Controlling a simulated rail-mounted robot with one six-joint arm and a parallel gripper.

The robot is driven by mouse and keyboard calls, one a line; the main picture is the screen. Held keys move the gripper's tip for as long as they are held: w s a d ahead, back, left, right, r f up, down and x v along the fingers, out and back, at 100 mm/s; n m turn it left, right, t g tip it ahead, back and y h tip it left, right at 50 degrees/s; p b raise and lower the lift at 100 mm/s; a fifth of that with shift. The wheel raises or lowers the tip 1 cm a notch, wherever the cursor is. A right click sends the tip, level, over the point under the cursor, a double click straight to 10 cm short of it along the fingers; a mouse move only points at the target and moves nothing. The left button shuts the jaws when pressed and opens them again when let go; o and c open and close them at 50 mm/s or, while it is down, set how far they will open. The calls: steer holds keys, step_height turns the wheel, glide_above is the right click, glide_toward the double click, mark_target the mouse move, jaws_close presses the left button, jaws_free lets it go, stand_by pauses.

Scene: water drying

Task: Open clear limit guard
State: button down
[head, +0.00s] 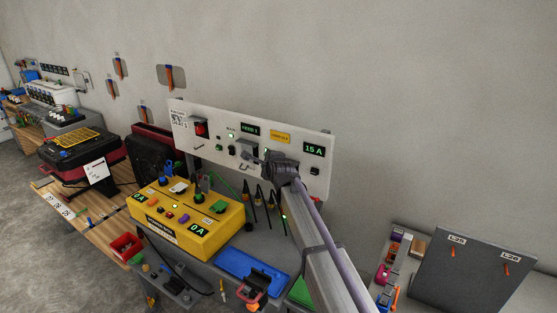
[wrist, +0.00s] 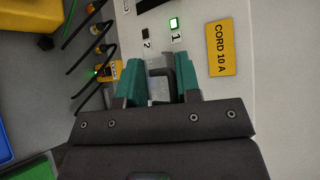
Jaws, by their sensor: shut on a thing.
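The white control panel (head: 300,178) stands upright against the wall. My gripper (head: 262,158) is at the middle of its face, below the yellow label. In the wrist view my gripper (wrist: 158,82) has its two teal fingers on either side of a dark bracket-like handle (wrist: 168,73), shut on it. A greyish, see-through piece (wrist: 158,91) shows between the fingers and looks like the clear limit guard. The fingers and gripper body hide most of it. I cannot tell how far it is tilted.
A yellow "CORD 10 A" label (wrist: 220,47) and a green-lit "1" indicator (wrist: 174,23) are close to my fingers. Several dark leads (head: 258,200) hang below the panel. A yellow box (head: 188,222) and blue tray (head: 247,268) are on the bench.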

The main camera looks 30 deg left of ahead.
steer(key=c, duration=1.2)
jaws_free()
steer(key=shift+c, duration=0.2)
steer(key=shift+d, duration=0.1)
steer(key=p+v, duration=0.3)
steer(key=v, duration=0.7)
steer(key=shift+s+d+r, duration=0.2)
steer(key=shift+s+d, duration=0.05)
